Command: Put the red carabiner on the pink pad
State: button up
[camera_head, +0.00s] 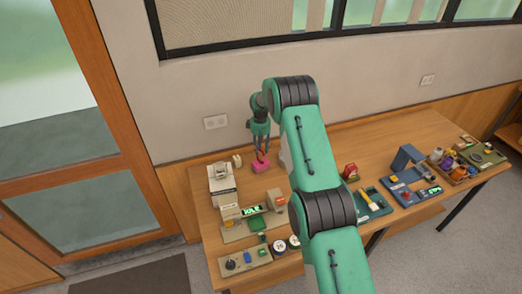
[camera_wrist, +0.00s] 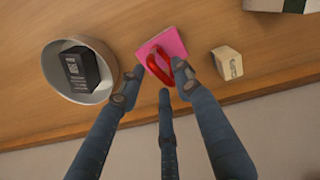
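The pink pad (camera_head: 261,166) lies near the wall edge of the wooden table, and it also shows in the wrist view (camera_wrist: 173,39). The red carabiner (camera_wrist: 154,67) shows over the pad's near part in the wrist view, partly hidden by my fingers. I cannot tell whether it rests flat on the pad. My gripper (camera_wrist: 157,74) points down over the pad, with its fingers spread around the carabiner. A gap shows between the left finger and the carabiner. In the head view my gripper (camera_head: 262,150) is just above the pad.
A round bowl with a dark box (camera_wrist: 82,68) is left of the pad in the wrist view. A small cream block (camera_wrist: 228,63) is close on the right. A white device (camera_head: 221,180) and several trays of goods stand along the table. The wall is close behind.

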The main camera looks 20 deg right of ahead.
notch_tip(320, 180, up, 11)
jog(key=b, duration=0.1)
jog(key=shift+a+r, duration=0.15)
jog(key=shift+r, duration=0.05)
dwell(0.8)
jog(key=s+a+r, duration=0.1)
jog(key=s+r, duration=0.2)
jog(key=r, duration=0.3)
jog(key=s+a+r+m+t, duration=0.1)
jog(key=s+a+r, duration=0.15)
jog(key=r, duration=0.35)
jog(key=s+a+r, duration=0.1)
jog(key=s+r, duration=0.3)
jog(key=r, duration=0.3)
jog(key=s+a+r+m+t, duration=0.15)
jog(key=s+a+r, duration=0.25)
jog(key=s+r, duration=1)
jog(key=s+a+r+t, duration=0.1)
jog(key=s+a+r, duration=0.1)
jog(key=s, duration=0.8)
jog(key=s+a+r+t, duration=0.1)
jog(key=s+a+r, duration=0.15)
jog(key=s, duration=0.65)
jog(key=s+f+m, duration=0.1)
jog(key=s+f, duration=0.1)
jog(key=s, duration=0.8)
jog(key=s+a+f+m+t, duration=0.1)
jog(key=s+f, duration=0.1)
jog(key=s, duration=0.8)
jog(key=shift+a+f, duration=0.25)
